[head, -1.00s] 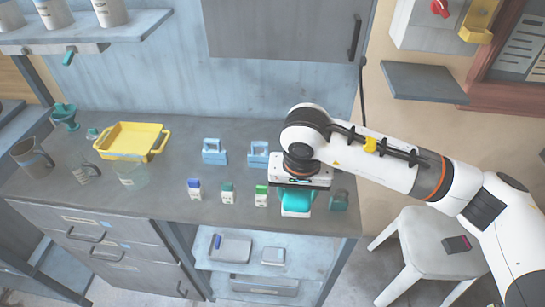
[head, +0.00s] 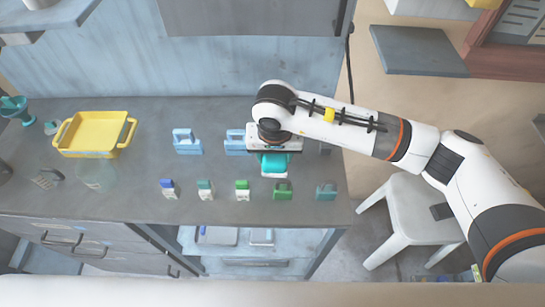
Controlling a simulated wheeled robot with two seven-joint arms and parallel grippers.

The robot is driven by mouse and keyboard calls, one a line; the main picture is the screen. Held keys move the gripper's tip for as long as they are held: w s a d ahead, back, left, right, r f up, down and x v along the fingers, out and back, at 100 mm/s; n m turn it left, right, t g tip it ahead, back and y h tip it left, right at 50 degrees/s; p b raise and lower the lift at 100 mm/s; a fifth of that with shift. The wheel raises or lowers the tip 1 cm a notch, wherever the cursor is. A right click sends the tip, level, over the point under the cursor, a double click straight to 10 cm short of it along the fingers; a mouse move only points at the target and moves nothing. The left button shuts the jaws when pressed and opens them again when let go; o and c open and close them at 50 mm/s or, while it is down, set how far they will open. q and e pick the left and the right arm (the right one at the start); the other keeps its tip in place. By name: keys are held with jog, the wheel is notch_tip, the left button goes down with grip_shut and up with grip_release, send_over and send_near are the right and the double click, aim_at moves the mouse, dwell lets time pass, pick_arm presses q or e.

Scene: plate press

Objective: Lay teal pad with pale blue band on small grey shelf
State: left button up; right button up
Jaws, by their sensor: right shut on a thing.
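The teal pad (head: 273,161) shows at the right part of the bench, beneath my right gripper (head: 273,150). A pale strip shows along its near edge. My right gripper is shut on the pad; its fingertips are largely hidden from above, and I cannot tell how high the pad is over the bench. The small grey shelf (head: 418,50) is on the wall at the upper right, and its top looks empty. The shelf is apart from the pad, to the right and further back. My left gripper is not in view.
On the grey bench (head: 130,188), light blue blocks (head: 187,143) stand at the back beside the gripper. Small capped bottles (head: 205,190), a green block (head: 283,190) and a teal block (head: 326,191) line the front. A yellow tray (head: 64,134) is at left; a white stool (head: 408,215) stands at right.

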aim_at(274, 161)
jog(key=shift+f, duration=0.4)
notch_tip(274, 161, down, 2)
jog(key=shift+w+f+p, duration=0.15)
jog(key=shift+f+p, duration=0.05)
jog(key=shift+p, duration=0.15)
jog(key=shift+f, duration=0.6)
jog(key=o, duration=0.9)
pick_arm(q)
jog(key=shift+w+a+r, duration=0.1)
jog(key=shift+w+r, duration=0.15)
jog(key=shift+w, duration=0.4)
pick_arm(e)
jog(key=shift+o, duration=0.3)
jog(key=shift+r, duration=0.1)
